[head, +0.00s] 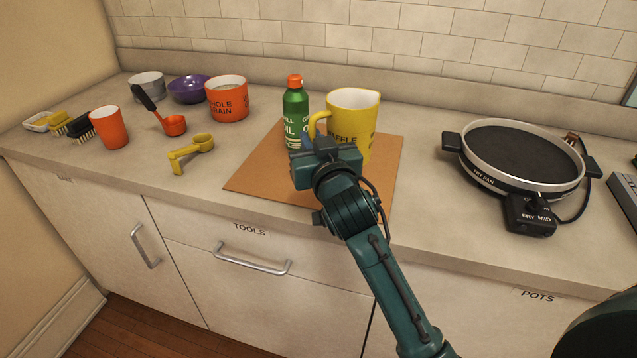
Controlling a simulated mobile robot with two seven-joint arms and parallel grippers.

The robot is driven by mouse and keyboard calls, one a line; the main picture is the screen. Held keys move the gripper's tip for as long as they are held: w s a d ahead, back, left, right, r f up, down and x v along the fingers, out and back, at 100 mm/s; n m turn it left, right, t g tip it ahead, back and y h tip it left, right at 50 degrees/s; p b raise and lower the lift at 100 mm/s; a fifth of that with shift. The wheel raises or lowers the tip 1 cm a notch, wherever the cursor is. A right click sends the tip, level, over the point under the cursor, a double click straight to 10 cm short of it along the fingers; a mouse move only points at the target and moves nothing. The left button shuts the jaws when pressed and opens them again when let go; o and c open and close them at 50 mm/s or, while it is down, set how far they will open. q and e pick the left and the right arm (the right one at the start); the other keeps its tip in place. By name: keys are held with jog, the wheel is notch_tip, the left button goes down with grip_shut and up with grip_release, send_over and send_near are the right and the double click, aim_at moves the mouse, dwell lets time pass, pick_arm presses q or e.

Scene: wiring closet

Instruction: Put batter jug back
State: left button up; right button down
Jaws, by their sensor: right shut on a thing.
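The batter jug (353,106) is a yellow jug with dark lettering, partly covered, that reads "FFLE". It stands upright on the right part of a brown mat (255,178) on the counter. Its yellow handle points left. My right gripper (318,145) is in front of the jug at its handle side and is shut on the handle. The fingertips are mostly hidden behind the gripper body. My left gripper does not show.
A green bottle (295,112) with an orange cap stands close left of the jug. An electric fry pan (520,152) is at the right.

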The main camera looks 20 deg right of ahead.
jog(key=shift+f+b, duration=0.45)
jog(key=shift+f, duration=3.15)
jog(key=shift+f, duration=0.15)
jog(key=c, duration=1.5)
grip_release()
jog(key=shift+f, duration=0.1)
jog(key=shift+o, duration=0.2)
